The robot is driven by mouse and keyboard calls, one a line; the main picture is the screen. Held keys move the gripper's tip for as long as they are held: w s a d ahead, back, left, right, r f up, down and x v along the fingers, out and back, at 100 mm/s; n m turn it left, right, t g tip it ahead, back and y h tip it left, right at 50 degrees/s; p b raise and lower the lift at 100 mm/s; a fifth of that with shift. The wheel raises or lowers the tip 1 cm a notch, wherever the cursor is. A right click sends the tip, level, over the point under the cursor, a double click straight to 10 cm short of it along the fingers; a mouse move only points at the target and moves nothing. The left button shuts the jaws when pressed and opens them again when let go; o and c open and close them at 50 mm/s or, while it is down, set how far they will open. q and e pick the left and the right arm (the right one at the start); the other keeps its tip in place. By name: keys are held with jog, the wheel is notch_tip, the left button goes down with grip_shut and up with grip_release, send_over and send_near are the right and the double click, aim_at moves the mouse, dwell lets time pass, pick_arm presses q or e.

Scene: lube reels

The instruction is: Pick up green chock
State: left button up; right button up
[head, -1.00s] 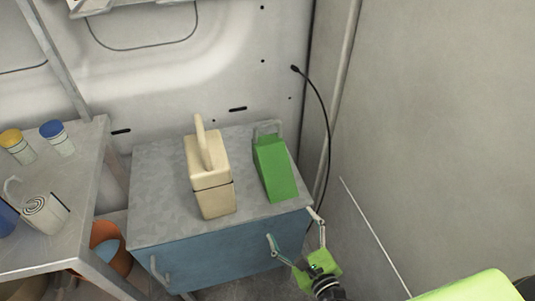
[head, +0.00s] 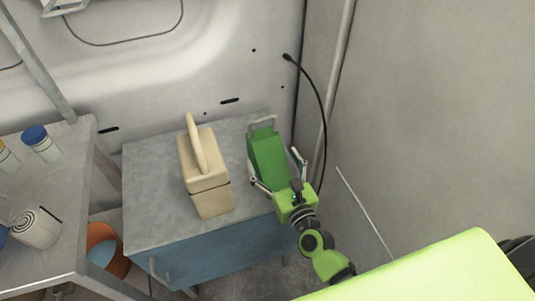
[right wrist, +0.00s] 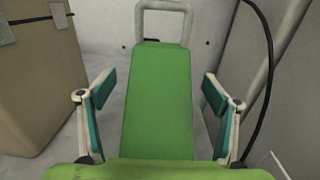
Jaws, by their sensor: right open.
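The green chock (head: 266,160) is a wedge with a grey loop handle, on the right part of the blue cabinet's grey top. My right gripper (head: 273,168) is open, with one finger on each side of the chock. In the right wrist view, the chock (right wrist: 158,95) lies between the spread fingertips of the gripper (right wrist: 158,90), with a visible gap on both sides. The handle stands at the chock's far end. My left gripper is not in view.
A black cable (head: 318,100) hangs at the wall on the right.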

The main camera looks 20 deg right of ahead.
aim_at(269, 150)
jog(key=w, duration=0.4)
jog(key=shift+a+r+p, duration=0.1)
jog(key=shift+p, duration=0.3)
jog(key=shift+w, duration=0.35)
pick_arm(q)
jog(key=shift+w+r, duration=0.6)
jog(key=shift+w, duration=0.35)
pick_arm(e)
jog(key=shift+s, duration=0.1)
jog(key=shift+c, duration=0.4)
jog(key=c, duration=1.9)
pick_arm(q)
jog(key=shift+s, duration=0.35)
pick_arm(e)
jog(key=shift+r, duration=0.15)
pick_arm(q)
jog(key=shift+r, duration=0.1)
pick_arm(e)
jog(key=shift+r, duration=0.1)
